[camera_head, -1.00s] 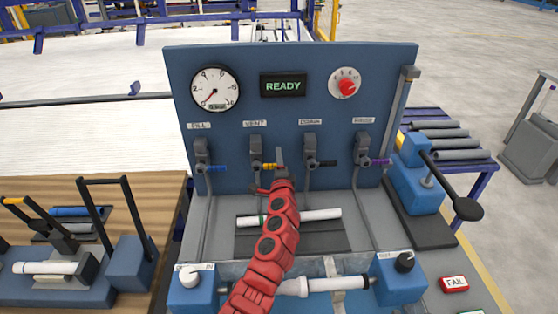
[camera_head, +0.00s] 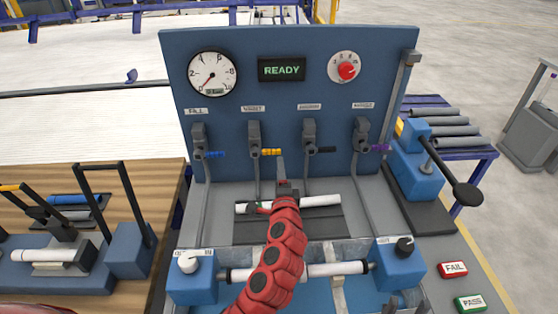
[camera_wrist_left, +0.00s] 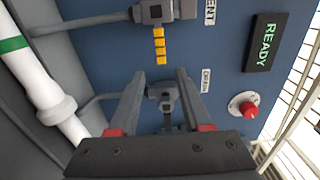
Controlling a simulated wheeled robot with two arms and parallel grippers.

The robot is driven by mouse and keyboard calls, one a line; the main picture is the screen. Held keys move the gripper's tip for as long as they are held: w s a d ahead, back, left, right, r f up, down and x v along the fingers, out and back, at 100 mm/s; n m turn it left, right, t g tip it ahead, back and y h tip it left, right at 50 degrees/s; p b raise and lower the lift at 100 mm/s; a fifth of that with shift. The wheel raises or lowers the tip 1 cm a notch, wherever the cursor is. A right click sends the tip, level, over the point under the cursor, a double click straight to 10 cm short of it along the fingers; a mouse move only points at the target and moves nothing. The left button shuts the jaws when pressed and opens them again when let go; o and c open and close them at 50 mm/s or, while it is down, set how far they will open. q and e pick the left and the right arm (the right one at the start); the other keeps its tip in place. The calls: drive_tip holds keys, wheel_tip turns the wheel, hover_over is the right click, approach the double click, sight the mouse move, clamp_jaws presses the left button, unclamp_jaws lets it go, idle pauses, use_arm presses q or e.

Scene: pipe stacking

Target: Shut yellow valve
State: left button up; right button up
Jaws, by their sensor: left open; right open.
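The yellow valve's handle (camera_head: 270,152) points sideways to the right from its dark body (camera_head: 254,134) on the blue panel, under a label. Fingertips of my right gripper (camera_head: 405,303) show at the bottom edge, mostly cut off.
A white pipe (camera_head: 320,201) lies below my left gripper. A blue press with a black lever (camera_head: 467,194) stands at right. The display (camera_head: 281,69) reads READY.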

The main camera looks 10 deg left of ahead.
use_arm(q)
drive_tip(key=b+v, duration=0.1)
drive_tip(key=v, duration=0.4)
drive_tip(key=shift+s, duration=0.4)
